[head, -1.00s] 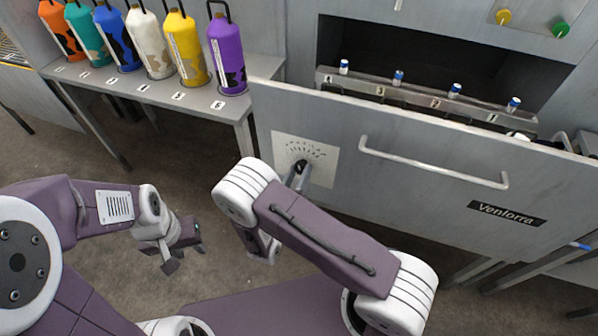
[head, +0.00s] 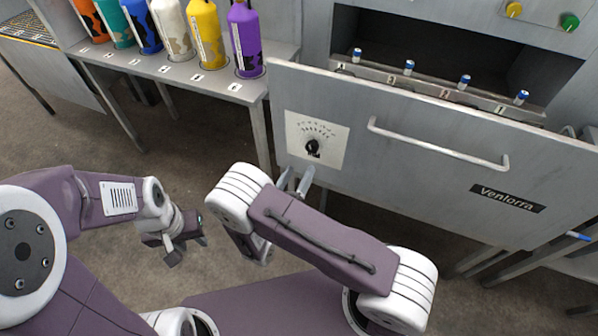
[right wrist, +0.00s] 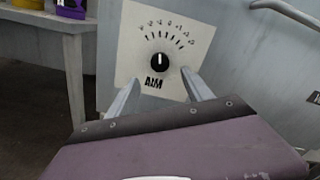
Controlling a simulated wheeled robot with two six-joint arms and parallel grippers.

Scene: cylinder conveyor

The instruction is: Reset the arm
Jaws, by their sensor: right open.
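My right gripper (head: 295,181) is open and empty, a little below and in front of the black dial knob (head: 312,147) on the front panel of the grey machine. In the right wrist view its two fingers (right wrist: 160,92) stand apart, with the knob (right wrist: 159,62) between and beyond them, not touching. The knob's white pointer mark is upright, on a white plate (right wrist: 132,50) with a tick scale and the word AIM. My left gripper (head: 188,245) hangs over the floor at the left; its fingers look apart and nothing is seen in them.
The grey panel (head: 420,185) has a long bar handle (head: 435,146) and a Venlorra label. Small blue-capped vials (head: 409,67) stand in a rack behind its top edge. Several coloured bottles, including a purple one (head: 245,40), stand on a numbered bench (head: 282,62). Floor at left is clear.

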